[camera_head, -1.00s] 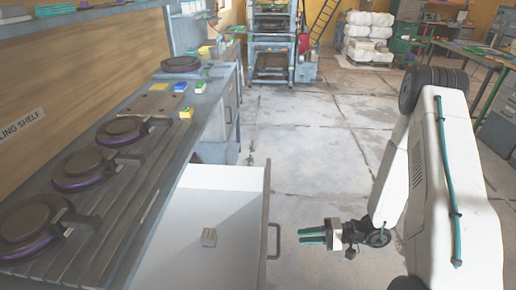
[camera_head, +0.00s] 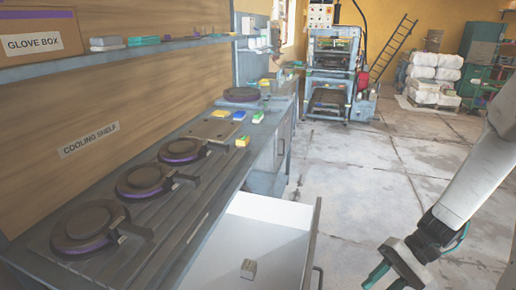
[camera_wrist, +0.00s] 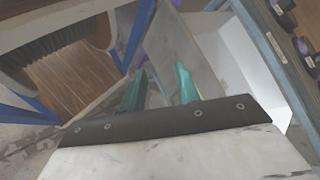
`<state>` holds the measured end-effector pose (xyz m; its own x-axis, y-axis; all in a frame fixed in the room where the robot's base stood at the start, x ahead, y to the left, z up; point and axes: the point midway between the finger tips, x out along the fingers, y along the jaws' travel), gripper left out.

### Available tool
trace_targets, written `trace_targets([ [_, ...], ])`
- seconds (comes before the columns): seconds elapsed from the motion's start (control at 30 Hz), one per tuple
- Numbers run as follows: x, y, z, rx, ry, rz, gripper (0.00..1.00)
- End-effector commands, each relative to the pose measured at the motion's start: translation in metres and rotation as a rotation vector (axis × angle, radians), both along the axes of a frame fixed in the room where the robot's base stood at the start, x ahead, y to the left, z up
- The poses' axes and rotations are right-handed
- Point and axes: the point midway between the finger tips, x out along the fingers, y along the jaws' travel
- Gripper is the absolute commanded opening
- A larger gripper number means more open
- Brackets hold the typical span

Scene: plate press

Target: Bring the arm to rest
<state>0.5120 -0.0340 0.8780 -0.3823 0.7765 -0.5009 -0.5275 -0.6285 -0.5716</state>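My arm (camera_head: 482,170) reaches in from the right edge in the head view, over the bare floor. My gripper (camera_head: 383,280) is at the bottom of that view, right of the open white drawer (camera_head: 265,240), and its tips are partly cut off by the frame. In the wrist view the two teal fingers of my gripper (camera_wrist: 160,82) stand apart with nothing between them. The gripper is open and empty, clear of the drawer.
Several round dark plates (camera_head: 145,180) sit on the bench. A blue-framed press (camera_head: 333,65) stands at the back. Wrapped white bales (camera_head: 432,75) are far right. Floor (camera_head: 370,180) between is clear.

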Motion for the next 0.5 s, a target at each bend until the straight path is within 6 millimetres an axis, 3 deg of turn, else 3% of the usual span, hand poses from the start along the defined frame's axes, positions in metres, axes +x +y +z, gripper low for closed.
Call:
trace_targets([
  [0.1,-0.010,-0.002,0.033,-0.139,-0.017,0.076,0.32],
  [0.5,-0.047,-0.013,0.120,-0.583,-0.195,0.217,0.32],
])
